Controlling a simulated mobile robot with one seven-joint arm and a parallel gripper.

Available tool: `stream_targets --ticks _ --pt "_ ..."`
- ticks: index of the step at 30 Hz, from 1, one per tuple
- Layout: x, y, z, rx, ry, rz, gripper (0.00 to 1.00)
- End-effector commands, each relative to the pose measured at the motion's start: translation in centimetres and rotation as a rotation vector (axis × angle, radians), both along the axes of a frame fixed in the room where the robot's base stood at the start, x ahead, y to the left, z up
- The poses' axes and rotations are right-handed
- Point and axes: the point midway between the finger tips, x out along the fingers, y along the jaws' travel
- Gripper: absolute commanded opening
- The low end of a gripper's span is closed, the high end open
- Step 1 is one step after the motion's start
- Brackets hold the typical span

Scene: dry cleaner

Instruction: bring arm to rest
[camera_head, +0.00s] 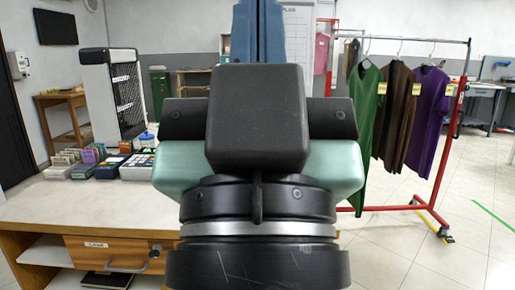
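My arm fills the middle of the head view, close to the camera. Its end, my gripper (258,120), shows from behind as a dark block with black and teal-green parts at its sides, above a black and silver wrist. Its fingertips are hidden, so I cannot tell whether it is open or shut or holds anything. A blue upright shape (258,32) shows just above the block; I cannot tell what it is or whether it touches my gripper.
A counter (85,205) with a drawer (105,253) stands at left and bears small boxes (88,158) and a card terminal (137,167). A red rack (440,180) holds green (362,120), brown (393,125) and purple (425,120) garments at right. Open floor lies at lower right.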

Motion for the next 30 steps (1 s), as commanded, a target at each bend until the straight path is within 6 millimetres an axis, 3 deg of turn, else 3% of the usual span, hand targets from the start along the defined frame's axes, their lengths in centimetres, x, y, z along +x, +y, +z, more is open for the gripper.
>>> stream_targets --ticks 1,18,24,30 --pt "0.0 0.0 3.1 0.001 0.0 0.001 0.0" --pt "0.1 0.1 21.0 0.002 0.002 0.006 0.0" --pt "0.1 0.1 25.7 0.002 0.002 0.006 0.0" --pt "0.1 0.1 27.3 0.002 0.002 0.006 0.0"
